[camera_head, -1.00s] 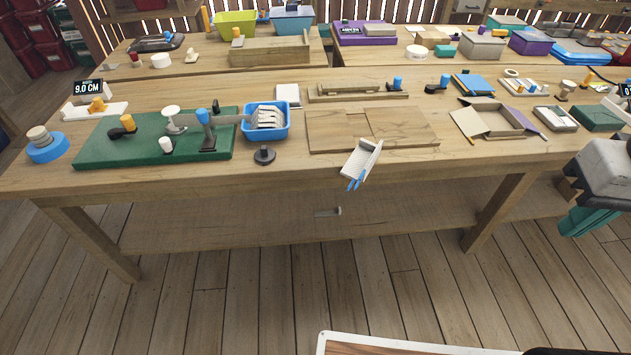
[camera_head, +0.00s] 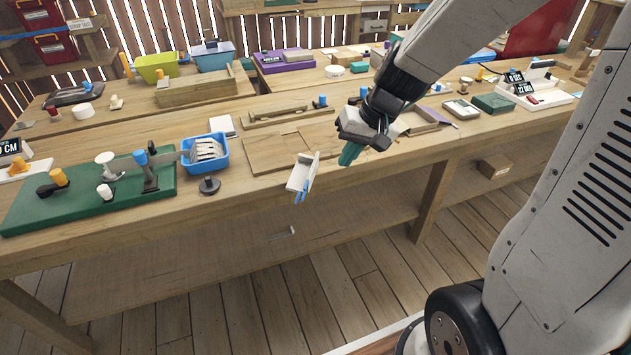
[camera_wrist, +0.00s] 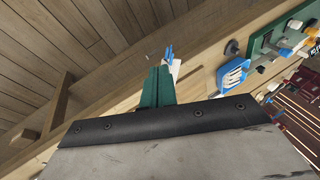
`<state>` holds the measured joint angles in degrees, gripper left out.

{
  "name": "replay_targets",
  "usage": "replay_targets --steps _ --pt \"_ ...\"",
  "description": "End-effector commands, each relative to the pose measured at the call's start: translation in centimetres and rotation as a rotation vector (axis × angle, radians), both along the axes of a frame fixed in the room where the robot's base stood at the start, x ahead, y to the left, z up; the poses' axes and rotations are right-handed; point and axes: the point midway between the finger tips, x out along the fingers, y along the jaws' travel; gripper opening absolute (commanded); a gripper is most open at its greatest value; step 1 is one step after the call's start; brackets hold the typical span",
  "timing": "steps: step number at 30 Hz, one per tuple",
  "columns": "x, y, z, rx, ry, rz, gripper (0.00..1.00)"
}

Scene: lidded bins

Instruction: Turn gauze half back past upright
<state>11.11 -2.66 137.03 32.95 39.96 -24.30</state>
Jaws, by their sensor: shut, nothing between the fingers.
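No label reading gauze is legible, so I cannot tell which piece is the gauze half. A flat wooden panel (camera_head: 270,155) with a seam lies on the bench near its front edge. An open box (camera_head: 428,122) with spread flaps is right of it, partly hidden behind my arm. A white angled holder (camera_head: 301,176) with blue prongs overhangs the front edge; it also shows in the wrist view (camera_wrist: 174,68). My gripper (camera_head: 349,154) has green fingers, shut and empty, above the front edge between the holder and the box. It also shows in the wrist view (camera_wrist: 157,86).
A blue bin (camera_head: 222,165) of pale pieces and a green board (camera_head: 60,205) with upright fittings stand to the left. A dark knob (camera_head: 209,186) is near the front edge. A wooden rail (camera_head: 275,118) lies behind the panel. The space before the bench is clear.

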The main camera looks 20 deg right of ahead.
Motion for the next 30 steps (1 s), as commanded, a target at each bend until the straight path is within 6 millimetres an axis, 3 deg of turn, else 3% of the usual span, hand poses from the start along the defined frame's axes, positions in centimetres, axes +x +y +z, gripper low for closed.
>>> replay_targets --steps 3,11,26,30 --pt "2.3 -1.4 -2.9 0.014 -0.001 -0.058 0.00" --pt "4.0 -2.3 -5.5 0.015 -0.008 -0.102 0.00" --pt "6.4 0.5 -14.0 0.016 -0.005 -0.101 0.00" --pt "7.7 2.3 -13.9 0.014 -0.011 -0.097 0.00"
